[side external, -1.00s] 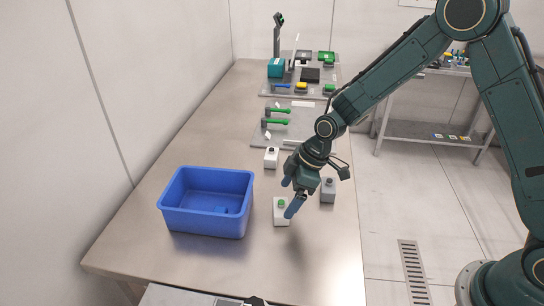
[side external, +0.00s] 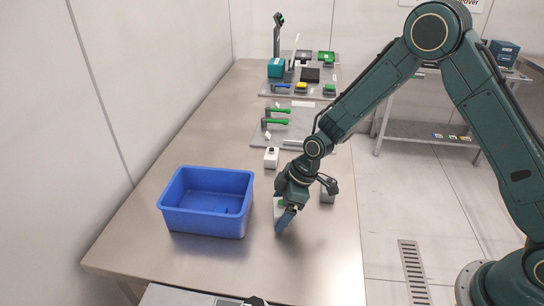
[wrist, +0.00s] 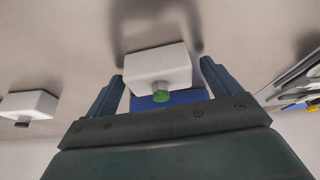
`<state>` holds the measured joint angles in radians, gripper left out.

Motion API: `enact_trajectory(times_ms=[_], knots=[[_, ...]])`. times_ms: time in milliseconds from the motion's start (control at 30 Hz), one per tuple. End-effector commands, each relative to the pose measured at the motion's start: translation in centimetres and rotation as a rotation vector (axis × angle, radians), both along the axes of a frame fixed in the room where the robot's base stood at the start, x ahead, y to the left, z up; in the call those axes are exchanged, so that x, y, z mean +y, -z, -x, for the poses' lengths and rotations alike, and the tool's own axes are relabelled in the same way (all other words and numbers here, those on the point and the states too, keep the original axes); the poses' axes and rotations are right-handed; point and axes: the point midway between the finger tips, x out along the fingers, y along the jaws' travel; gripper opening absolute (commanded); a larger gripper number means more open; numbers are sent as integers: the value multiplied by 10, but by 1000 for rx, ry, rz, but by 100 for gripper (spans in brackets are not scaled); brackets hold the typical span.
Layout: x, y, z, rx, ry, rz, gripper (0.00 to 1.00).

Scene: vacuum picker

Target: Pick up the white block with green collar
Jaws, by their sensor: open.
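The white block with the green collar (wrist: 158,62) stands on the steel table between the two fingers of my gripper (wrist: 163,70) in the wrist view. Both fingers are spread, with a narrow gap showing on each side of the block. The green collar (wrist: 160,96) faces the gripper's palm. In the side view my gripper (side external: 283,212) is low over the table, and its fingers hide most of the block (side external: 278,201).
A blue bin (side external: 205,202) stands to the left. A white block with a dark top (side external: 271,158) is behind, and a grey block (side external: 327,196) is close on the right, partly hidden. Plates with green-handled clamps lie farther back.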

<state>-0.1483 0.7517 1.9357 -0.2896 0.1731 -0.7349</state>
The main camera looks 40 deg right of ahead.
Motion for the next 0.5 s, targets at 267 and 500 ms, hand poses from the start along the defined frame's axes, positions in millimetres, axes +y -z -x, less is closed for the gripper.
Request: enact_trajectory(times_ms=[267,500], knots=[[0,0,0,0,0,0,62],[0,0,0,-1,0,-1,39]])
